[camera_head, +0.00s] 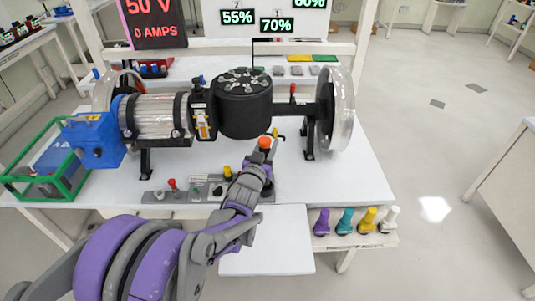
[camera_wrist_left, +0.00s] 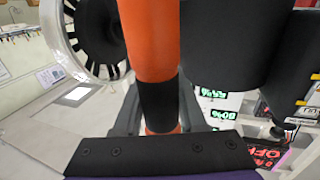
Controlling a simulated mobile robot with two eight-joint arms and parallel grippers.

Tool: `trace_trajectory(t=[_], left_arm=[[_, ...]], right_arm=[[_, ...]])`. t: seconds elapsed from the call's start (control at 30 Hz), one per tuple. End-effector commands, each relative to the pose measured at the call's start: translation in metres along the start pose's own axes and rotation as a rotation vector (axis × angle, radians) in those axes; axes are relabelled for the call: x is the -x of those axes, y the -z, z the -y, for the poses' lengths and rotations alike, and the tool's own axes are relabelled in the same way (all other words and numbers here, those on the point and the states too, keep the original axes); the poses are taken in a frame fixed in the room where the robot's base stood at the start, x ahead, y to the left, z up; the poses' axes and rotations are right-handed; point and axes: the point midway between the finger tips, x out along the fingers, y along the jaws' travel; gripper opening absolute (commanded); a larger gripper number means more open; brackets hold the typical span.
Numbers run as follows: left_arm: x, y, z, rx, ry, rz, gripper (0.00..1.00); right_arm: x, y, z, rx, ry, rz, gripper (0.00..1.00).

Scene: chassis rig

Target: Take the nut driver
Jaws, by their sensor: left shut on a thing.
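My left gripper (camera_head: 266,156) is at the front of the chassis rig, below the black round housing (camera_head: 244,104). It is shut on an orange-and-black tool that looks like the nut driver (camera_head: 265,142). In the left wrist view the nut driver (camera_wrist_left: 148,38) stands between the fingers of the gripper (camera_wrist_left: 160,108), with an orange shaft and a black band. The gripper hides much of it in the head view, so I cannot tell whether it touches the rig or the table. My right gripper is not in view.
A rack on the right holds purple (camera_head: 322,222), teal (camera_head: 345,221), yellow (camera_head: 367,219) and white (camera_head: 389,219) tools. A control strip (camera_head: 180,194) with knobs lies along the table's front edge. A green-framed box (camera_head: 48,165) stands at the left. The table right of the wheel is clear.

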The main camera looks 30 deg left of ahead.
Motion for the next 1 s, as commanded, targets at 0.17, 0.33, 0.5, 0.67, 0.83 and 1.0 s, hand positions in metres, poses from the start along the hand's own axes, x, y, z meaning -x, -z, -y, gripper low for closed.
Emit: trace_trajectory(t=[0.17, 0.33, 0.5, 0.67, 0.83, 1.0], left_arm=[[0.000, 0.033, 0.000, 0.000, 0.001, -0.002, 0.00], [0.000, 0.050, 0.000, 0.000, 0.001, -0.002, 0.00], [-0.001, 0.065, 0.000, 0.000, 0.001, -0.002, 0.00], [0.000, 0.077, 0.000, 0.000, 0.001, -0.002, 0.00], [0.000, 0.091, 0.000, 0.000, 0.001, -0.002, 0.00], [-0.001, 0.103, 0.000, 0.000, 0.001, -0.002, 0.00]], right_arm=[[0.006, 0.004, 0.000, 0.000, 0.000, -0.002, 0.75], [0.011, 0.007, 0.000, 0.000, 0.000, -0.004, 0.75], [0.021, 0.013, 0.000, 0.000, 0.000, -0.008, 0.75], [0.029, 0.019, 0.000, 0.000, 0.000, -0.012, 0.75], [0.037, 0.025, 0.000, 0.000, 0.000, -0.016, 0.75], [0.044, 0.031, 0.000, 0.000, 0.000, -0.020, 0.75]])
